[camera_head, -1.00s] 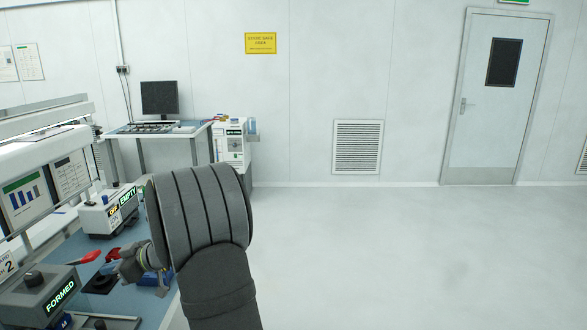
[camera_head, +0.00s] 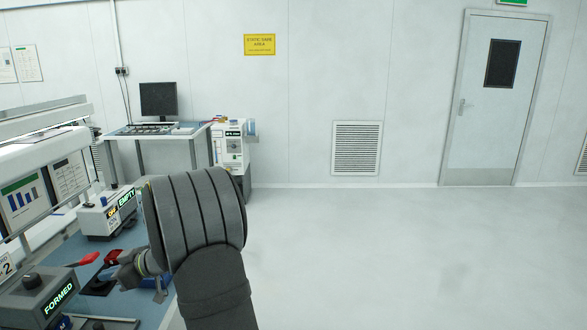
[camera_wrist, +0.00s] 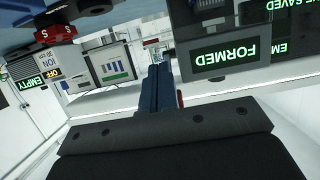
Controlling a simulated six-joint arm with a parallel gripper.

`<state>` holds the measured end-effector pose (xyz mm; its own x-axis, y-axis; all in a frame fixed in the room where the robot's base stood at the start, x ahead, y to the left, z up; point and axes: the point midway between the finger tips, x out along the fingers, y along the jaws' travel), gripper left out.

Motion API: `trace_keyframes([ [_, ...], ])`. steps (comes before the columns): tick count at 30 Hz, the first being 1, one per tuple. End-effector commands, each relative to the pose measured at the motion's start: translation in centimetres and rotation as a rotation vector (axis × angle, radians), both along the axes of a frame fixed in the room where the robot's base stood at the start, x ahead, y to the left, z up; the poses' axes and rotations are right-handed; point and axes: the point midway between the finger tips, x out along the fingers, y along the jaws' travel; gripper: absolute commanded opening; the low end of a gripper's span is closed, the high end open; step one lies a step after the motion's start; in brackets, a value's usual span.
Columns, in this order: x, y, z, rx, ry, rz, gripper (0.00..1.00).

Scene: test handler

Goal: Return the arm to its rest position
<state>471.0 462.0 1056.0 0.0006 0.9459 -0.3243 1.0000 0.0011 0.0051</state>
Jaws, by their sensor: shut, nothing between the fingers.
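My gripper (camera_wrist: 159,88) shows in the wrist view as two dark blue fingers lying together, shut and empty. My arm's large grey ribbed link (camera_head: 200,218) fills the lower middle of the head view, to the right of the bench. The slimmer wrist part reaches left behind it, over the blue bench top (camera_head: 82,246). The link hides part of the bench, and the fingertips cannot be clearly made out in the head view.
A grey box lit FORMED (camera_head: 45,294) stands at the near left; it appears upside down in the wrist view (camera_wrist: 224,52). A white unit lit EMPTY (camera_head: 105,214) and a red-handled part (camera_head: 84,259) are near the wrist. Open floor (camera_head: 400,255) lies right.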

Motion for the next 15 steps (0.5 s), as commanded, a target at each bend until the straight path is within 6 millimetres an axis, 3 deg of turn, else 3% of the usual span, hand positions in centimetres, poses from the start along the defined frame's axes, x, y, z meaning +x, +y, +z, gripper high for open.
trace_keyframes([
  [5, 0.1, -2.5, 2.6, 0.007, -0.007, -0.004, 0.00],
  [15, 0.1, -9.0, 2.2, 0.006, -0.004, -0.004, 0.00],
])
